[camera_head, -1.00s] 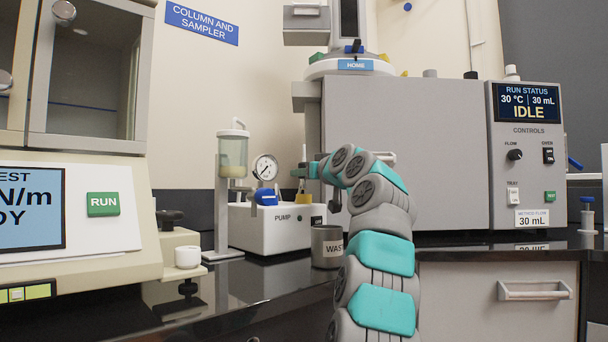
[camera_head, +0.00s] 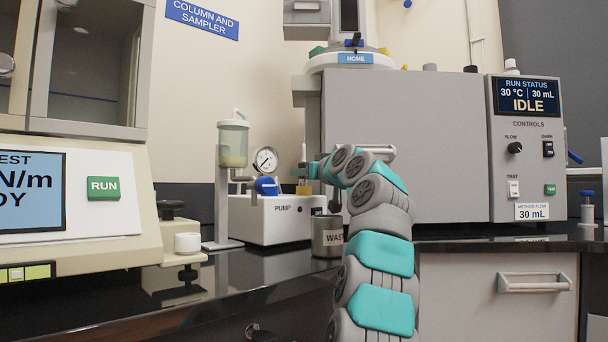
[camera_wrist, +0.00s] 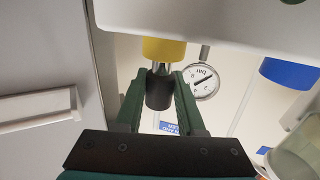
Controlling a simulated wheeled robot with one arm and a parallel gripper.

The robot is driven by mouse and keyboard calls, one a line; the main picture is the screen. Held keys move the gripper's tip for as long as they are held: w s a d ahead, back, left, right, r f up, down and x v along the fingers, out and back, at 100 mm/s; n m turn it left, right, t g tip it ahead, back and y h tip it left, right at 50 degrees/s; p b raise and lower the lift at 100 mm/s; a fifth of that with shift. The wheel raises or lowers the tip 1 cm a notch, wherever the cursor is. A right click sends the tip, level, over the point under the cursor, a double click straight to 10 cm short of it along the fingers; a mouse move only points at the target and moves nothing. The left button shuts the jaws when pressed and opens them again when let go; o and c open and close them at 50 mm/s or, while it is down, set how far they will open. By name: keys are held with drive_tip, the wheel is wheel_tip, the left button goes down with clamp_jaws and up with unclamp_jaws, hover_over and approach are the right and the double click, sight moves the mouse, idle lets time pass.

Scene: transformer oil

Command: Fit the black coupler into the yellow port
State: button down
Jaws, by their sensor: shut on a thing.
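In the wrist view the yellow port (camera_wrist: 164,48) is at top centre. The black coupler (camera_wrist: 158,93) is between the green fingers of my gripper (camera_wrist: 160,88), which are shut on it. It lines up closely with the port. A short bright metal part shows between them, so the black and yellow bodies are apart. I cannot tell how far that metal part is seated.
The white pump box (camera_head: 283,209) carries a round gauge (camera_head: 265,160) and a blue knob (camera_head: 266,186) left of the port. A grey waste cup (camera_head: 327,238) stands in front. A large grey oven (camera_head: 440,150) is close on the right.

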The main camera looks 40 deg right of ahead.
drive_tip(key=shift+f+b, duration=0.6)
drive_tip(key=shift+f, duration=0.1)
drive_tip(key=shift+c, duration=2.2)
unclamp_jaws()
drive_tip(key=s+a+b, duration=0.1)
drive_tip(key=s+b, duration=0.1)
drive_tip(key=s, duration=0.5)
drive_tip(key=shift+s+a, duration=0.2)
drive_tip(key=shift+s, duration=0.15)
